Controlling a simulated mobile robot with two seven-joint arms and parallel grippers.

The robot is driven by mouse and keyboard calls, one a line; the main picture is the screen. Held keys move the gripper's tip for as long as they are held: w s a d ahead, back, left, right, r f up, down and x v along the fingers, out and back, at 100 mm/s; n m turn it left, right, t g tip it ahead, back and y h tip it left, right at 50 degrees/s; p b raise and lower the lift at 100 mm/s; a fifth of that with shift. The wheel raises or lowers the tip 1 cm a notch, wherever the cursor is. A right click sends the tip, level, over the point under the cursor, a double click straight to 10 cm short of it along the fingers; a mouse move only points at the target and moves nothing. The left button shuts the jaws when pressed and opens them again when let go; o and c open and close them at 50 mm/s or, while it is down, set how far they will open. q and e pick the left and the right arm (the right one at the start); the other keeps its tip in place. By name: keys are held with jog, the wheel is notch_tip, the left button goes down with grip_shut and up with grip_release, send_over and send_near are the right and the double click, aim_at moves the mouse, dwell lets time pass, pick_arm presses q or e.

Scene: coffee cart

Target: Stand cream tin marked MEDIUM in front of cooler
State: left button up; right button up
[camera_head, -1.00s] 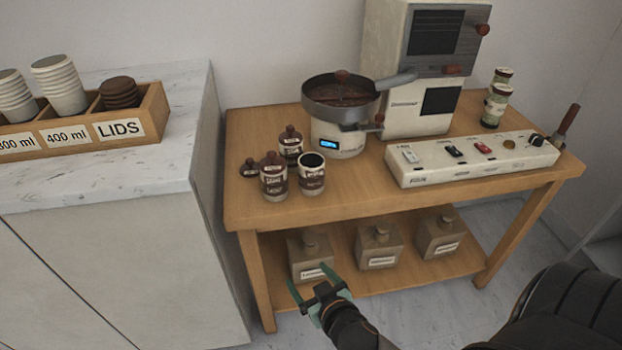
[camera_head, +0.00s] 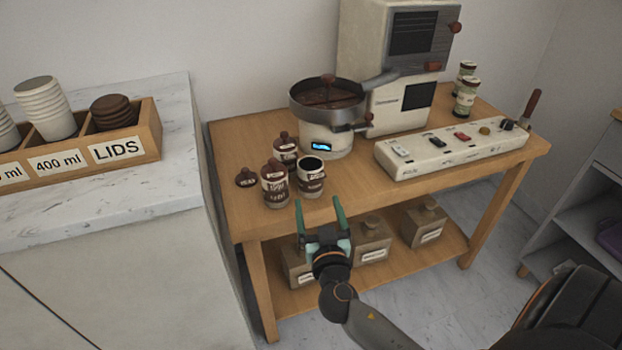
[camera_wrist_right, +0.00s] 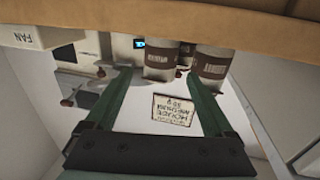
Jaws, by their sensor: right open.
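Several cream-and-brown tins stand upright at the left of the wooden table: a back tin (camera_head: 285,149) with a brown lid, a front left tin (camera_head: 275,186) with a lid, and an open-topped front right tin (camera_head: 310,180). Their labels are too small to read, so I cannot tell which says MEDIUM. The cooler, seemingly the round pan (camera_head: 328,100) on a white base with a blue display, is behind them. My right gripper (camera_head: 320,208) is open and empty in front of the tins, near the table's front edge. My left gripper is out of view.
A loose brown lid (camera_head: 246,178) lies left of the tins. A white switch panel (camera_head: 450,148) occupies the table's right front, with two small jars (camera_head: 466,98) behind. Boxes (camera_head: 424,222) sit on the lower shelf. A counter with a cup-and-lid rack (camera_head: 150,142) borders the left.

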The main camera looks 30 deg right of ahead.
aim_at(312, 185)
jog(key=p+x, duration=0.1)
jog(key=x, duration=0.8)
jog(key=shift+w+d+f, duration=0.1)
jog(key=shift+w+f, duration=0.05)
jog(key=shift+w, duration=0.2)
jog(key=shift+c, duration=0.2)
grip_shut()
